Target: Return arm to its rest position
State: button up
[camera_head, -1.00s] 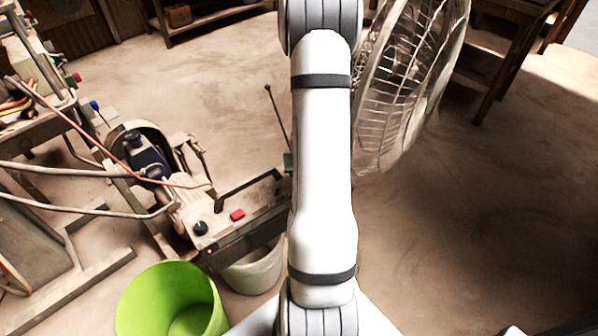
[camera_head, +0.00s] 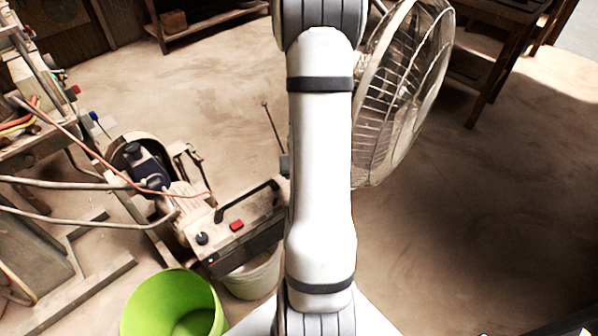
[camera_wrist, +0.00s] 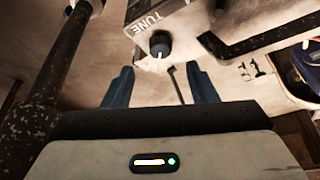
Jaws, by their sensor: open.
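My white arm runs down the middle of the head view; its end is out of sight there. In the wrist view, my gripper (camera_wrist: 160,80) shows two blue-grey fingers spread apart, with nothing held between them. Beyond the fingertips is a pale panel with a dark round knob (camera_wrist: 160,45) and a label reading "TUNE". This looks like part of the radio-like box (camera_head: 240,232) in the head view, which has a dark handle, a red button and an antenna. The distance from fingers to panel is unclear.
A large caged fan (camera_head: 405,95) stands right behind my arm. A green bucket (camera_head: 150,305) and a pale bucket (camera_head: 250,277) sit low at left. A machine with pipes and cables fills the left. The floor at right (camera_head: 450,220) is clear.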

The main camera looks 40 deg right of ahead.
dwell(0.5)
jog(key=a+r+n+p, duration=0.1)
jog(key=a+r+p, duration=0.4)
jog(key=r, duration=0.6)
jog(key=a+r+n+p, duration=0.2)
jog(key=a+r+p, duration=0.1)
jog(key=a+r, duration=0.65)
jog(key=s+a+r+n+y+p, duration=0.1)
jog(key=s+a+r+p, duration=0.1)
jog(key=s+a+r, duration=0.3)
jog(key=s+a+r+n+g+y+p, duration=0.1)
jog(key=s+a+r, duration=0.4)
jog(key=r, duration=0.6)
jog(key=shift+s+a+n+p, duration=0.2)
jog(key=shift+a+n+p, duration=0.35)
jog(key=shift+p, duration=0.5)
jog(key=shift+c, duration=0.3)
